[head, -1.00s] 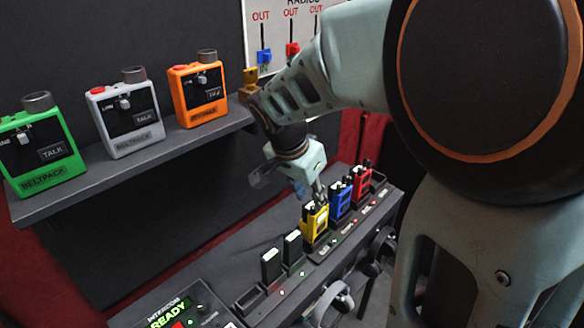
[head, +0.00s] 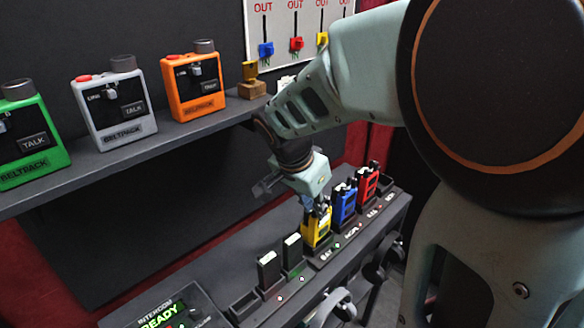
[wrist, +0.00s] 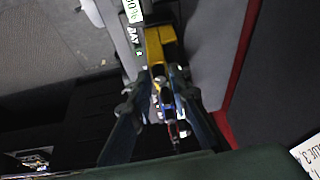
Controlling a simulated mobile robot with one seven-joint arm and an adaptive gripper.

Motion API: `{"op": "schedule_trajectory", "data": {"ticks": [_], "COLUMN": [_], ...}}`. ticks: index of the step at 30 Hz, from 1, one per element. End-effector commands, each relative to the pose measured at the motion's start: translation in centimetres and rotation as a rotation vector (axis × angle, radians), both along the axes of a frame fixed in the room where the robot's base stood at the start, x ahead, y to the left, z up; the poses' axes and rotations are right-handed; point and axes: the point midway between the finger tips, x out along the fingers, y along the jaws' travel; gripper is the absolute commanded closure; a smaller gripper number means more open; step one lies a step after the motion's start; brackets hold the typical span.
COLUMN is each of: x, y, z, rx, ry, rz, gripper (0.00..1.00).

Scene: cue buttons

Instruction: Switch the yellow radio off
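The yellow radio (head: 317,231) stands upright in a slot of the dark charging rack (head: 330,258), left of the blue radio (head: 344,204) and the red radio (head: 367,184). My gripper (head: 319,208) points down at the top of the yellow radio, and its fingers hide most of that top. In the wrist view, the yellow radio (wrist: 160,42) shows beyond and between the two fingertips of my gripper (wrist: 163,74). The fingertips are close together with a narrow gap. I cannot tell whether they touch the radio's knob or grip it.
Two dark units (head: 268,270) stand in the rack to the left. A shelf (head: 120,160) above holds green, white and orange beltpacks. A board (head: 296,28) with OUT labels and coloured sliders hangs behind. A READY display (head: 163,312) is at the lower left. Headphones hang in front.

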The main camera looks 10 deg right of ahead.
Motion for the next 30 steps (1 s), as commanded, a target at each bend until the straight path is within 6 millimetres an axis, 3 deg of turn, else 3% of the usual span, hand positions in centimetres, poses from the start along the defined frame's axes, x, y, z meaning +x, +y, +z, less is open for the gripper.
{"op": "schedule_trajectory", "data": {"ticks": [4, 29, 30], "x": [0.01, -0.04, -0.04], "y": [-0.01, -0.09, -0.09], "z": [0.0, 0.03, 0.03], "rx": [0.0, 0.0, 0.0], "ry": [0.0, 0.0, 0.0], "rz": [0.0, 0.138, 0.138], "gripper": [1.0, 1.0, 0.85]}}
